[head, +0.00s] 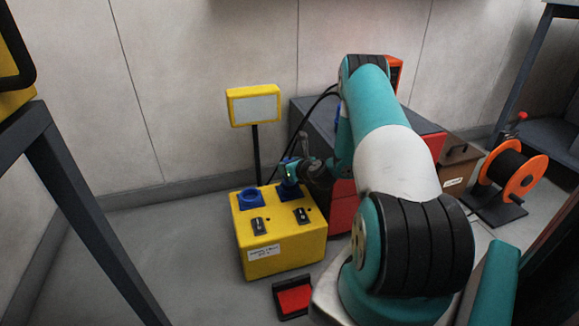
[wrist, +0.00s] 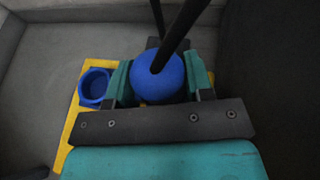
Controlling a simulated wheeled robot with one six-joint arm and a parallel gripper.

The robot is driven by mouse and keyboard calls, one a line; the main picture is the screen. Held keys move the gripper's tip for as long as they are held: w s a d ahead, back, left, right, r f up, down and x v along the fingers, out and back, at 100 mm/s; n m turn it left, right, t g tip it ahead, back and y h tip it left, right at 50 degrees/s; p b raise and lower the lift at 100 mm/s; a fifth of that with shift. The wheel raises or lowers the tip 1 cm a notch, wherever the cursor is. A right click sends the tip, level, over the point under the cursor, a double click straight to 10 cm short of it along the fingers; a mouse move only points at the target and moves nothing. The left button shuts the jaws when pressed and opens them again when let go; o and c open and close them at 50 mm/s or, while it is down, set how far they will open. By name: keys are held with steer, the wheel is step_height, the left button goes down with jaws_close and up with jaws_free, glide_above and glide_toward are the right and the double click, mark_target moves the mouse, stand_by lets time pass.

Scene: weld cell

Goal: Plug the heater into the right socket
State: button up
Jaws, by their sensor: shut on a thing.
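A yellow socket box (head: 280,235) stands on the floor, with two blue sockets on its top. The left socket (head: 251,198) is empty and open; it also shows in the wrist view (wrist: 94,87). The right socket (head: 289,190) is partly hidden under my gripper. My gripper (head: 290,170) is above the right socket. In the wrist view my gripper (wrist: 158,82) is shut on a round blue plug (wrist: 157,77) with a black cable running up from it. I cannot tell how deep the plug sits in the right socket.
A yellow-framed panel (head: 255,105) on a post stands behind the box. A grey and red cabinet (head: 312,120) is behind my arm. A red tray (head: 293,299) lies on the floor in front of the box. An orange cable reel (head: 525,177) stands at the right. Floor left of the box is clear.

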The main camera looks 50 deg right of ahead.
steer(key=shift+f+b, duration=1.05)
steer(key=shift+f, duration=0.4)
steer(key=shift+r+p, duration=0.1)
steer(key=shift+p, duration=0.5)
steer(key=shift+f+b, duration=0.4)
steer(key=shift+f, duration=0.2)
steer(key=o, duration=0.8)
steer(key=shift+c, duration=0.2)
steer(key=shift+s, duration=0.15)
steer(key=p+v, duration=0.3)
steer(key=v, duration=0.7)
steer(key=shift+s+a+r, duration=0.15)
steer(key=shift+s, duration=0.2)
